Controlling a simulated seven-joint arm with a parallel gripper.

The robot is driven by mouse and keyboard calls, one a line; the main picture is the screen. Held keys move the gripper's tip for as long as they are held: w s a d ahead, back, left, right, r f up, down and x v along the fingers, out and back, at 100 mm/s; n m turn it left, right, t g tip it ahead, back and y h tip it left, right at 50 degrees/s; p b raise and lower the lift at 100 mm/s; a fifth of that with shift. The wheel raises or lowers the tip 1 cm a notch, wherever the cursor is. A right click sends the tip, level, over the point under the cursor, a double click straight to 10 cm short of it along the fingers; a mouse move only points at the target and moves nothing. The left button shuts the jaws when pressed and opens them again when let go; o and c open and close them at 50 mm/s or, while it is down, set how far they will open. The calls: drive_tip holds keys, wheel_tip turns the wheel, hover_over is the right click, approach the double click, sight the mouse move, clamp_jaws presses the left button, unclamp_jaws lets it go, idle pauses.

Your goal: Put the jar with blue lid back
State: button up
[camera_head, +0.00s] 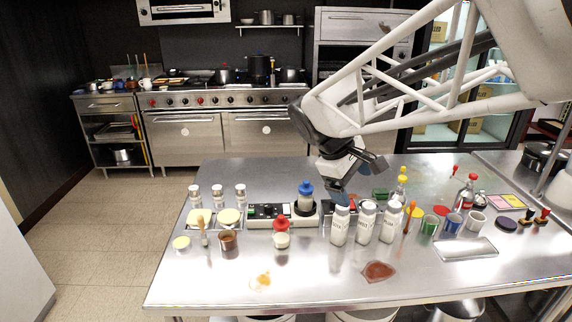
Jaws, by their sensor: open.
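A jar with a blue lid (305,197) stands upright on a white device with a dark round top, near the middle of the steel table. My gripper (352,185) hangs open over the table, to the right of the jar and apart from it. Its fingers point down, above and behind a row of white bottles. Something blue shows just under the gripper; I cannot tell whether it is part of a finger or a separate thing. I see nothing held.
White bottles (365,222) stand in a row right of the jar. A red-topped jar (281,236) is in front of it. Shakers and yellow-topped containers stand left. Cups (452,223), bottles and a metal tray (466,248) crowd the right. The table's front left (200,280) is mostly clear.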

drive_tip(key=w+a+f+n+h, duration=0.2)
drive_tip(key=w+f, duration=0.2)
drive_tip(key=w, duration=0.3)
drive_tip(key=w+a+f+n+h, duration=0.2)
drive_tip(key=w+a+f+n, duration=0.1)
drive_tip(key=w, duration=0.3)
drive_tip(key=n+h, duration=0.4)
drive_tip(key=n, duration=0.2)
approach(299, 193)
drive_tip(key=shift+t, duration=0.4)
drive_tip(key=x, duration=0.4)
drive_tip(key=shift+s+d+f, duration=0.15)
drive_tip(key=shift+d+f, duration=0.05)
drive_tip(key=shift+d, duration=0.05)
drive_tip(key=shift+x, duration=1.25)
drive_tip(key=shift+d, duration=0.1)
drive_tip(key=shift+x, duration=2.55)
